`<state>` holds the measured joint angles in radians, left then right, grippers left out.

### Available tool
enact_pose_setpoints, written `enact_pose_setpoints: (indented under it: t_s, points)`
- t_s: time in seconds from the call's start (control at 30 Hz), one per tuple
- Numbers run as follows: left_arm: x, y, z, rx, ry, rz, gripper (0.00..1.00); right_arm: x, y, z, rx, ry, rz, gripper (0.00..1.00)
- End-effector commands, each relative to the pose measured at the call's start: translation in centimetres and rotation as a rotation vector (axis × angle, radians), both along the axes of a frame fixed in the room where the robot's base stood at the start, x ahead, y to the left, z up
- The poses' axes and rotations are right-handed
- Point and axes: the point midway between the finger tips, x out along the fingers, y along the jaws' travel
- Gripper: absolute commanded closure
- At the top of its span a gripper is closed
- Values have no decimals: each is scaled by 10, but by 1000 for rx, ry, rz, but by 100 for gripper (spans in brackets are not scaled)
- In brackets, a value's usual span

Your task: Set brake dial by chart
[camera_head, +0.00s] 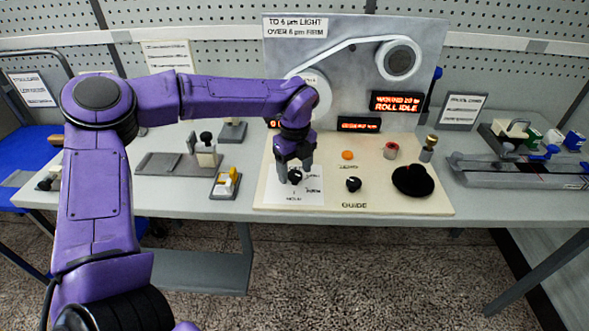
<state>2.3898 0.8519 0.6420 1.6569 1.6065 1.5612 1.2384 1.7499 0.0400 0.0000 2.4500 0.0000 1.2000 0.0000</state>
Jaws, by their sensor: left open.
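My left gripper (296,172) is open and points down at a black dial (295,176) on the white card at the left of the cream control panel (375,200). The fingers stand around or just above the dial; I cannot tell if they touch it. The dial's pointer setting is too small to read. A sign (297,27) at the top of the grey board reads "TO 4 µm LIGHT, OVER 6 µm FIRM". A lit display (396,102) shows "ROLL IDLE" below a blurred line. My right gripper is not in view.
The panel also carries a black knob (353,184), an orange button (347,155), a red-centred knob (390,150), a large black disc (412,180) and a brass-topped post (429,148). A yellow-and-white switch (226,182) stands left. A metal rail fixture (520,170) lies right.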

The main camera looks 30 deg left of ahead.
Motion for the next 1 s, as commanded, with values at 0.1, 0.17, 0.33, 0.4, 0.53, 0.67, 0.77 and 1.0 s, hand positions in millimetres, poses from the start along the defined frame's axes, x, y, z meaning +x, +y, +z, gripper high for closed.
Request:
enact_pose_setpoints:
  t_s: [0.1, 0.17, 0.33, 0.4, 0.53, 0.67, 0.77, 1.0]
  points:
    - [1, 1, 22, -1, -7, 3, 33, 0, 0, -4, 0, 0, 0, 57]
    - [1, 1, 37, 1, -7, 2, 33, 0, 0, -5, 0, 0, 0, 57]
    - [1, 2, 76, -1, -6, 4, 33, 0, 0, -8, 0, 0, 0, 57]
    - [1, 2, 87, 0, -4, 4, 33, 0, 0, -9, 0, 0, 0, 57]
    - [0, 3, 98, -2, -2, 4, 33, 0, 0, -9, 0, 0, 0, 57]
    - [0, 3, 100, -2, -2, 3, 33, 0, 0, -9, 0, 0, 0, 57]
    - [0, 3, 100, -2, -2, 3, 33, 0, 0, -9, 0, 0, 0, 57]
    - [0, 3, 99, -2, -2, 3, 33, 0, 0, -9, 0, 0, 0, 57]
